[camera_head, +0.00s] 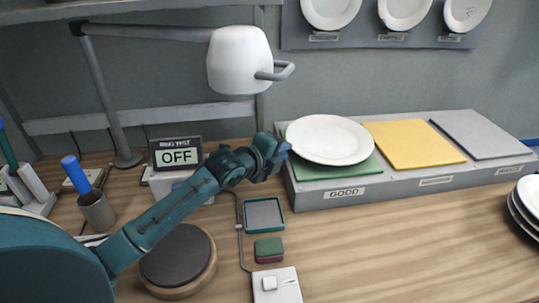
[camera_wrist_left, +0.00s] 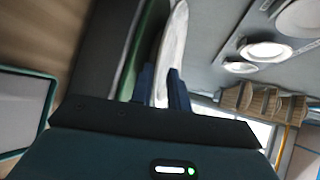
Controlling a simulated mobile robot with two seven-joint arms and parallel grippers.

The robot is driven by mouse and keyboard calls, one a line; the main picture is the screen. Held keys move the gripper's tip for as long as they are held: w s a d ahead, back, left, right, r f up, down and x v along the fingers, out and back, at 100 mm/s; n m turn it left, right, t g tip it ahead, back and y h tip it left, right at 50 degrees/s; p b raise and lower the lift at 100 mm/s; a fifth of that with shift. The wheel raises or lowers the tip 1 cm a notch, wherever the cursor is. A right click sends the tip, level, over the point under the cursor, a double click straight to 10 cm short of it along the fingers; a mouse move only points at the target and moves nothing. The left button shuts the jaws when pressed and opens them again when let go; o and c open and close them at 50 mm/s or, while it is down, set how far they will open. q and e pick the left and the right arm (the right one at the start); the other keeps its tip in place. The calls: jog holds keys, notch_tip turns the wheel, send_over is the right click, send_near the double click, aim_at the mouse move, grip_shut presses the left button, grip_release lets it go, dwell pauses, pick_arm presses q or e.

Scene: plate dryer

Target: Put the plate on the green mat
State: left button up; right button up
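A white plate (camera_head: 328,139) is over the green mat (camera_head: 340,170), which is the left mat on a long grey stand and has the label GOOD below it. The mat's edge shows beside the plate in the left wrist view (camera_wrist_left: 146,40). My left gripper (camera_head: 281,153) is at the plate's left edge. In the left wrist view its two blue fingers (camera_wrist_left: 162,88) lie on either side of the plate's rim (camera_wrist_left: 172,48), close against it. Whether the plate's underside fully touches the mat is hidden. My right gripper is not in view.
A yellow mat (camera_head: 413,143) and a grey mat (camera_head: 480,134) lie right of the green one. A white lamp (camera_head: 239,60) hangs above. Stacked plates (camera_head: 528,205) are at the right edge.

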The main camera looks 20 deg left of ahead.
pick_arm(q)
jog(key=v, duration=0.5)
jog(key=shift+s+r, duration=0.15)
jog(key=shift+s, duration=0.15)
